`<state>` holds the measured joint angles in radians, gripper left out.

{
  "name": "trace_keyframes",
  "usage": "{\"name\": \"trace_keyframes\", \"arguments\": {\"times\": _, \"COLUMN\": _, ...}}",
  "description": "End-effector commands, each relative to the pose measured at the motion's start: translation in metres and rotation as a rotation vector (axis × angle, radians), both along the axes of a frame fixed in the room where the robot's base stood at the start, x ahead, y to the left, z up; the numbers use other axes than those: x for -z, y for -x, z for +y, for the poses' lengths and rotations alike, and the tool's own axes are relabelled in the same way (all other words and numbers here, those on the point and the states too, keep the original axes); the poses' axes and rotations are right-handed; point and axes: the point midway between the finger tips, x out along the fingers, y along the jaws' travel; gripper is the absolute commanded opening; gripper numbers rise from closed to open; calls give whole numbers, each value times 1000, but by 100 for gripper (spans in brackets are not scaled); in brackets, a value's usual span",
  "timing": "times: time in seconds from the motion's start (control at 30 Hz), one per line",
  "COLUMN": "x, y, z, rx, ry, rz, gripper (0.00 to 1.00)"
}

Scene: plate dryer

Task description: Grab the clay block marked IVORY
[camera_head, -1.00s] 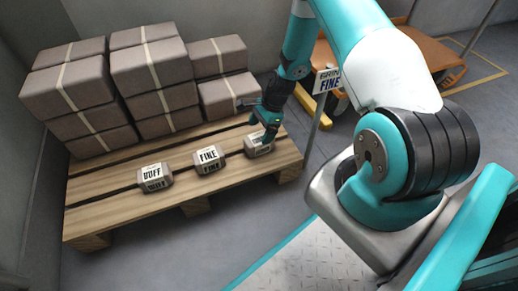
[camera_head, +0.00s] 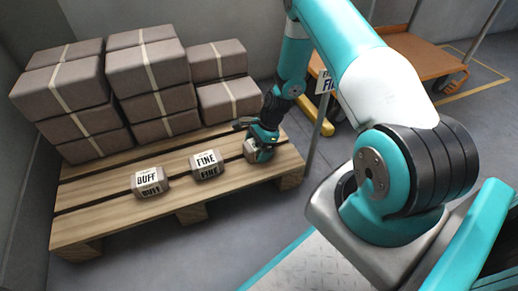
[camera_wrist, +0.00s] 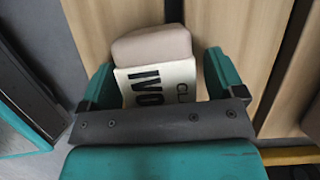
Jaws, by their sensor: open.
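The clay block marked IVORY (camera_wrist: 150,46) sits on the pallet in the wrist view, its label partly hidden by my gripper and reading "IVO" and "CL". My gripper (camera_wrist: 160,78) is open, one teal finger on each side of the block. In the head view my gripper (camera_head: 262,151) is down at the right end of the pallet (camera_head: 110,209), and most of the IVORY block (camera_head: 250,152) is hidden behind it. A block marked FINE (camera_head: 207,165) and a block marked BUFF (camera_head: 150,181) lie to its left.
Stacks of strapped brown blocks (camera_head: 155,75) stand at the back of the pallet. A sign on a post (camera_head: 317,130) stands by the pallet's right edge. An orange cart (camera_head: 420,62) is behind at the right. Bare planks lie in front of the blocks.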

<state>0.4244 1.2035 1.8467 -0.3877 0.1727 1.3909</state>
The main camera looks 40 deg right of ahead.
Motion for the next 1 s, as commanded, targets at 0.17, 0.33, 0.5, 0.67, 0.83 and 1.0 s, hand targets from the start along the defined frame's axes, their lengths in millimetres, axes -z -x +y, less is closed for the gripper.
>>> {"name": "trace_keyframes", "arguments": {"times": 0.17, "x": 2, "y": 0, "z": 0, "rx": 0, "ry": 0, "rz": 0, "gripper": 88}}
{"name": "trace_keyframes", "arguments": {"times": 0.33, "x": 4, "y": 0, "z": 0, "rx": 0, "ry": 0, "rz": 0, "gripper": 88}}
{"name": "trace_keyframes", "arguments": {"times": 0.5, "x": 5, "y": 0, "z": 0, "rx": 0, "ry": 0, "rz": 0, "gripper": 88}}
{"name": "trace_keyframes", "arguments": {"times": 0.67, "x": 5, "y": 0, "z": 0, "rx": 0, "ry": 0, "rz": 0, "gripper": 77}}
{"name": "trace_keyframes", "arguments": {"times": 0.83, "x": 5, "y": 0, "z": 0, "rx": 0, "ry": 0, "rz": 0, "gripper": 38}}
{"name": "trace_keyframes", "arguments": {"times": 1.0, "x": 4, "y": 0, "z": 0, "rx": -1, "ry": -1, "rz": -1, "gripper": 13}}
